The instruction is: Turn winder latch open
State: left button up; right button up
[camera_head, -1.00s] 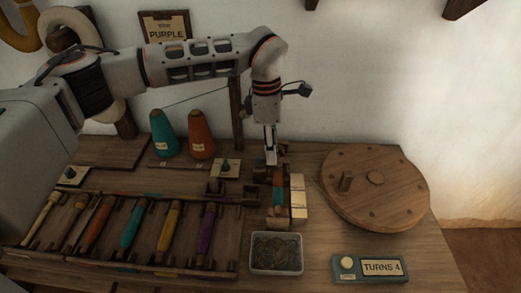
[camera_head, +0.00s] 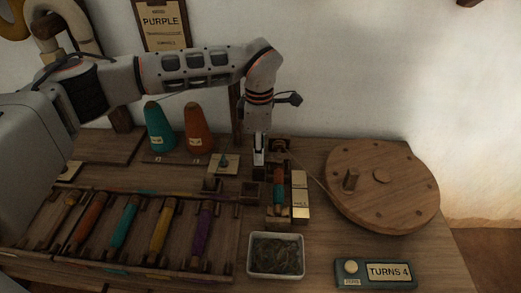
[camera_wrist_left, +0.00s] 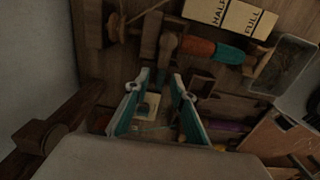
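The winder (camera_head: 279,204) holds an orange and teal bobbin (camera_head: 279,178), which also shows in the left wrist view (camera_wrist_left: 198,47). A wooden upright (camera_wrist_left: 167,45) stands at the bobbin's orange end; I cannot tell for sure whether it is the latch. My left gripper (camera_head: 258,160) points down just left of the winder's back end. In the left wrist view its two fingers (camera_wrist_left: 161,76) are apart and nothing is between the tips. The upright lies just beyond the tips, and I see no clear contact. My right gripper is out of view.
A large wooden wheel (camera_head: 405,198) stands right of the winder, with a cord running to it. A bobbin rack (camera_head: 142,262), a grey tray (camera_head: 276,276) and a TURNS 4 box (camera_head: 375,273) lie in front. Two thread cones (camera_head: 198,131) stand behind left.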

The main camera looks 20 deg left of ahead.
pick_arm(q)
jog(key=shift+r, duration=0.15)
grip_shut()
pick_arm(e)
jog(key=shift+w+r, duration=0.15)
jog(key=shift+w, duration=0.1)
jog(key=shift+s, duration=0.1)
